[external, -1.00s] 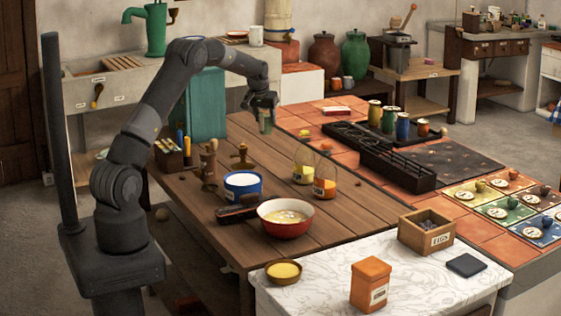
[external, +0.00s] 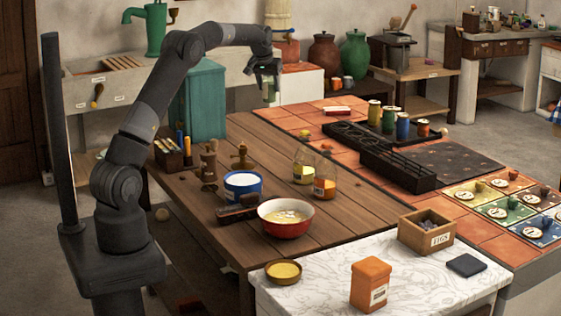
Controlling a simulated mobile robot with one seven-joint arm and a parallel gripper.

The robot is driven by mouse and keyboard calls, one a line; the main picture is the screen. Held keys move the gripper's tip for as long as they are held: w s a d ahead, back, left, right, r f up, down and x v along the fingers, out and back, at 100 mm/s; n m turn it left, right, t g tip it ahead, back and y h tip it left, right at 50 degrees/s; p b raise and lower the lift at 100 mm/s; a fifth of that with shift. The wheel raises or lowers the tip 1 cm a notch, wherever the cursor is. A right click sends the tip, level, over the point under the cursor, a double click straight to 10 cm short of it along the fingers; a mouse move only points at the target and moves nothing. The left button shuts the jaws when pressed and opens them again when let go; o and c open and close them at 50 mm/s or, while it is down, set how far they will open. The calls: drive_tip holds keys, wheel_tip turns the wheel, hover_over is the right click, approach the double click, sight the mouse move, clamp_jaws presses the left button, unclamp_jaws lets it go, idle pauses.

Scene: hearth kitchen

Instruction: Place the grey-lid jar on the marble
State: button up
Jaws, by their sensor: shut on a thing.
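My gripper (external: 267,78) is shut on a small greenish jar (external: 269,92), held upright in the air beyond the far edge of the wooden table. The jar's lid is hidden by the fingers, so I cannot tell its colour. The white veined marble top (external: 420,285) is at the front right, well away from the gripper. On it are an orange tin (external: 370,285), a wooden figs box (external: 426,232), a dish of yellow stuff (external: 283,271) and a dark flat pad (external: 466,264).
The wooden table (external: 200,210) holds a red bowl (external: 286,218), a blue-and-white tub (external: 243,186) and two glass bottles (external: 325,183). A black rack (external: 398,172) with several jars stands on the terracotta tiles. The marble is bare between the orange tin and dark pad.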

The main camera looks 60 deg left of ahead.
drive_tip(key=w+d+m, duration=0.1)
drive_tip(key=w+d, duration=0.3)
drive_tip(key=d, duration=1)
drive_tip(key=s+d+r+m+t+h, duration=0.1)
drive_tip(key=s+d+m, duration=0.2)
drive_tip(key=d, duration=1.7)
drive_tip(key=s+d+r+m+h, duration=0.1)
drive_tip(key=s+d+m, duration=0.15)
drive_tip(key=d, duration=1.85)
drive_tip(key=s+d+m+h, duration=0.1)
drive_tip(key=s+d+m, duration=0.2)
drive_tip(key=s+d, duration=1.6)
drive_tip(key=s+d+f+m+h, duration=0.15)
drive_tip(key=s+d, duration=0.45)
drive_tip(key=s, duration=0.6)
drive_tip(key=s+d+m, duration=0.2)
drive_tip(key=s+d, duration=0.4)
drive_tip(key=s, duration=0.6)
wheel_tip(320, 180, down, 11)
drive_tip(key=shift+w+a+f, duration=0.4)
drive_tip(key=shift+w+f, duration=1.5)
drive_tip(key=shift+w+a+f, duration=0.35)
drive_tip(key=shift+w+f, duration=1.5)
drive_tip(key=shift+w, duration=0.1)
drive_tip(key=shift+w+a+f, duration=0.4)
drive_tip(key=shift+w+f, duration=1.5)
drive_tip(key=shift+f, duration=0.1)
